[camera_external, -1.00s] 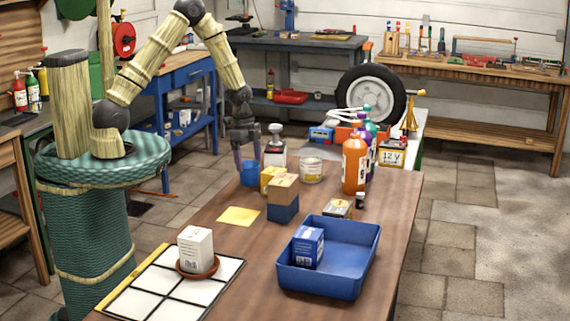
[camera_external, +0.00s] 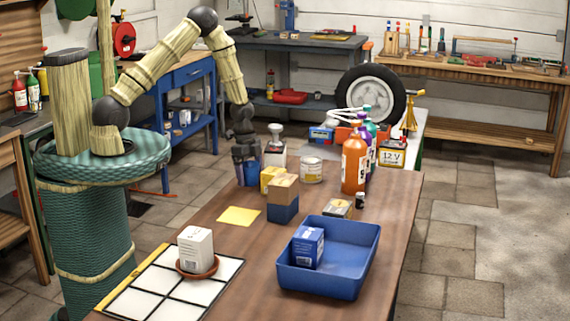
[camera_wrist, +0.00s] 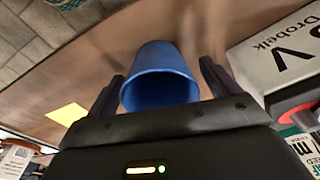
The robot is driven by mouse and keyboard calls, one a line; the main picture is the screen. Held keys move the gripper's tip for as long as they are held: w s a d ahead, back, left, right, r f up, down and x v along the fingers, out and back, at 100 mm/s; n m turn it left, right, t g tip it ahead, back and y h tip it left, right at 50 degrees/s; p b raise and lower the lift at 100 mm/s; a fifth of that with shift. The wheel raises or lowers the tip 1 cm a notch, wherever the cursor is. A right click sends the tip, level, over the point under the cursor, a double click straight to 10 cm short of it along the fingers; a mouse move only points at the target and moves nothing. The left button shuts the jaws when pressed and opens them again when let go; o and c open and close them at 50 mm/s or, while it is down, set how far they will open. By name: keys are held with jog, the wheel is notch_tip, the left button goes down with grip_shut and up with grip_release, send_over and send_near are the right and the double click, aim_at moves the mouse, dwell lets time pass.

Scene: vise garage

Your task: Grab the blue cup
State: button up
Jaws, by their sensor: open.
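The blue cup (camera_external: 250,172) stands on the wooden table near its far left edge. In the wrist view the blue cup (camera_wrist: 158,78) lies between the two dark fingers, its open rim toward the camera. My gripper (camera_external: 244,172) is at the cup in the external view, pointing down, with a finger in front of the cup hiding part of it. In the wrist view my gripper (camera_wrist: 160,85) is open, and a gap shows on each side of the cup, wider on the right.
A yellow box (camera_external: 270,179), a stacked tan and blue box (camera_external: 283,198), a bottle with a grey top (camera_external: 275,152) and a white can (camera_external: 311,169) stand close to the cup's right. A blue bin (camera_external: 330,285) and a framed grid (camera_external: 160,300) lie nearer. A yellow sheet (camera_external: 239,216) lies flat.

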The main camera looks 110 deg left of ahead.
jog(key=c, duration=1)
jog(key=shift+r, duration=0.15)
jog(key=shift+c, duration=0.2)
notch_tip(320, 180, up, 10)
jog(key=shift+b, duration=0.3)
